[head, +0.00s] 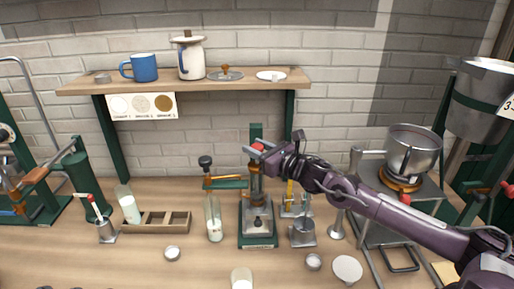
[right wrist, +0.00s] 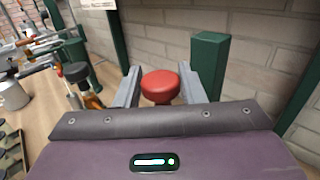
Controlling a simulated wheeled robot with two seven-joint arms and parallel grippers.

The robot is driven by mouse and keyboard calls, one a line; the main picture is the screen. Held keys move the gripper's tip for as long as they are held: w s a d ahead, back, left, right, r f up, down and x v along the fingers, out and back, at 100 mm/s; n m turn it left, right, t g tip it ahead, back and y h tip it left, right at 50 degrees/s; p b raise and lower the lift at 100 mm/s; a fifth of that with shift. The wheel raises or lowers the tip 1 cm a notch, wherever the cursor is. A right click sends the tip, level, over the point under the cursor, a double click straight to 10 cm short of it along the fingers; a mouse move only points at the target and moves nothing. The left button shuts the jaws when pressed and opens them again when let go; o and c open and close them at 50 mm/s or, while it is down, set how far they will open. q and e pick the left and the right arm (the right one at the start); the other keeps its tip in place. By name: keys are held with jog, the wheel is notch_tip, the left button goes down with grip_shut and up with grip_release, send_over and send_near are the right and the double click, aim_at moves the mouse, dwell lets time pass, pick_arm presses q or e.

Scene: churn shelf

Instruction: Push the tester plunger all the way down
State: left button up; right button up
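The tester (head: 258,222) is a green stand with a green column at the back of the worktop, below the shelf. Its plunger has a red round knob (head: 257,147), which stands high above the base. My right gripper (head: 264,153) reaches in from the right at the height of the knob. In the right wrist view the red knob (right wrist: 161,86) sits between the two grey fingers and fills the gap. The green column (right wrist: 208,62) stands just beyond the right finger. My left gripper is not in view.
A glass bottle (head: 214,221) and a wooden rack (head: 160,222) stand left of the tester. The shelf (head: 190,83) holds a blue mug (head: 144,68) and a white jug. A burner stand with a pot (head: 413,150) is at right.

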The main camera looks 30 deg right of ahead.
jog(key=o, duration=0.3)
jog(key=shift+s+f, duration=0.1)
jog(key=shift+s+d+f, duration=0.1)
jog(key=shift+s+d, duration=0.15)
jog(key=shift+s, duration=0.2)
jog(key=shift+v, duration=3.3)
